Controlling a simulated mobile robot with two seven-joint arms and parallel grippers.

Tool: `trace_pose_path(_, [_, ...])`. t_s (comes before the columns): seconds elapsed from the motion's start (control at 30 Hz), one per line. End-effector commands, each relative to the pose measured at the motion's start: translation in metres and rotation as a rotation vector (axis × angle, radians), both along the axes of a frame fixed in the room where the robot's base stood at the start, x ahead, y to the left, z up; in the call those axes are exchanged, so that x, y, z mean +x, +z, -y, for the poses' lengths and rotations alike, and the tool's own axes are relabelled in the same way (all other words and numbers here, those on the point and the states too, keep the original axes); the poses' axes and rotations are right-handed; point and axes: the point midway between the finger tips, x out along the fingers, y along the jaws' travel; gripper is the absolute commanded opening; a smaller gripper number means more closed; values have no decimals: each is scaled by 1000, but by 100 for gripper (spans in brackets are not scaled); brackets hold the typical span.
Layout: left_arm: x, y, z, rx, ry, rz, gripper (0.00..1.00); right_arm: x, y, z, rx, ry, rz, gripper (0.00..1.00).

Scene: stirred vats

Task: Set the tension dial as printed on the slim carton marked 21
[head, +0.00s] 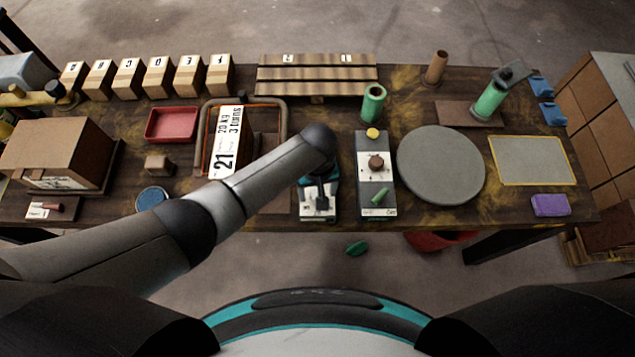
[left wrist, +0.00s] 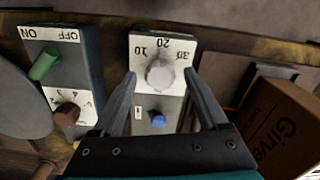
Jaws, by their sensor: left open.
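The slim carton (head: 224,150) stands left of centre in the head view, its white label reading 21, a line starting with 20, and 3 turns. The tension dial (left wrist: 160,75) is a pale round knob on a grey unit with marks 10, 20 and 30; its pointer setting is too small to tell. A blue button (left wrist: 157,119) sits on the same unit. In the head view my left gripper (head: 318,188) is over this unit and hides most of it. In the left wrist view its open fingers straddle the dial; contact cannot be told. My right gripper is not in view.
A grey unit (head: 376,150) with a brown knob and green ON/OFF lever stands close to the right of the dial unit. A brown carton (left wrist: 280,125) is close by on the wrist view's right. A round grey plate (head: 441,165) lies farther right.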

Motion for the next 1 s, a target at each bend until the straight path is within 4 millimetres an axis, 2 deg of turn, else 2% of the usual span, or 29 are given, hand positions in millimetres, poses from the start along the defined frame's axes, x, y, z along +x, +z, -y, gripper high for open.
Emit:
trace_pose_path(0.17, [0, 19, 0, -2, 1, 0, 76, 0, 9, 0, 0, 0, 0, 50])
trace_pose_path(0.7, [1, 124, 0, -2, 1, 4, 76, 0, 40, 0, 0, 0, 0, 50])
trace_pose_path(0.83, [1, 141, 0, -1, 1, 2, 76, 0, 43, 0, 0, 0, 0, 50])
trace_pose_path(1.0, [0, 151, 0, 0, 1, 2, 76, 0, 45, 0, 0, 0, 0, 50])
